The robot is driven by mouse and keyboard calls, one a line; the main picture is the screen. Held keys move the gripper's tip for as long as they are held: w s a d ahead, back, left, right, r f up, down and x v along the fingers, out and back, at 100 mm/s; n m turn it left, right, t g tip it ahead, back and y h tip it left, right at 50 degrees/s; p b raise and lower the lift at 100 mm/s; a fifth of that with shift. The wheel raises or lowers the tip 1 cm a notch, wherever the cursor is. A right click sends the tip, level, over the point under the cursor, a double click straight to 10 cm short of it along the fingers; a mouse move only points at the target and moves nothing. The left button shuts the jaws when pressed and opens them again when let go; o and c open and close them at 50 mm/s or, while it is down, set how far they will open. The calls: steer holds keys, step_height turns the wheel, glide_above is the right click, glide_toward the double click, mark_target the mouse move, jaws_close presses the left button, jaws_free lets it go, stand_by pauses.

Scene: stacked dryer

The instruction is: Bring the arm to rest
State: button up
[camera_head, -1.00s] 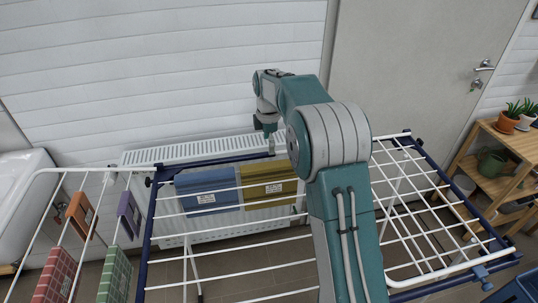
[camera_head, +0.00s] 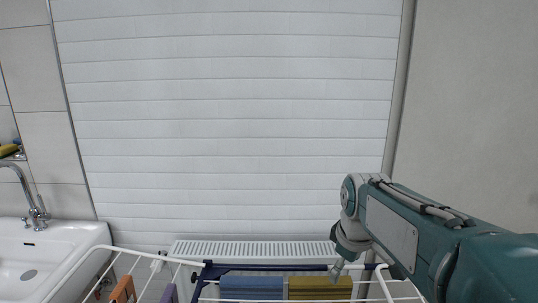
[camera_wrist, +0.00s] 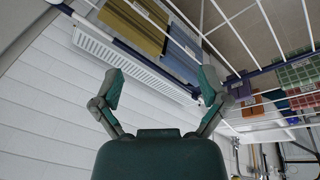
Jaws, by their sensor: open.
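My arm reaches in from the right side of the head view, over the drying rack's right part. My gripper (camera_head: 338,270) hangs at its end, pointing down near the olive cloth (camera_head: 320,288), small and partly hidden by the wrist. In the wrist view my gripper (camera_wrist: 158,85) shows two fingers spread wide apart with nothing between them. The olive cloth (camera_wrist: 137,24) and the blue cloth (camera_wrist: 183,54) hang on the rack beyond the fingers. The blue cloth also shows in the head view (camera_head: 250,288).
The white-barred drying rack (camera_head: 265,267) fills the bottom of the head view. A radiator (camera_head: 250,249) stands behind it against the panelled wall. A white sink (camera_head: 45,257) is at left. Orange (camera_wrist: 250,105), purple (camera_wrist: 272,96), red (camera_wrist: 298,74) and green (camera_wrist: 304,101) cloths hang on the rack.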

steer(key=s+f+m+t, duration=0.2)
steer(key=s+m, duration=0.6)
steer(key=s, duration=1)
steer(key=shift+s+f+m+t, duration=0.3)
steer(key=shift+s+f+t, duration=0.1)
steer(key=shift+f, duration=0.05)
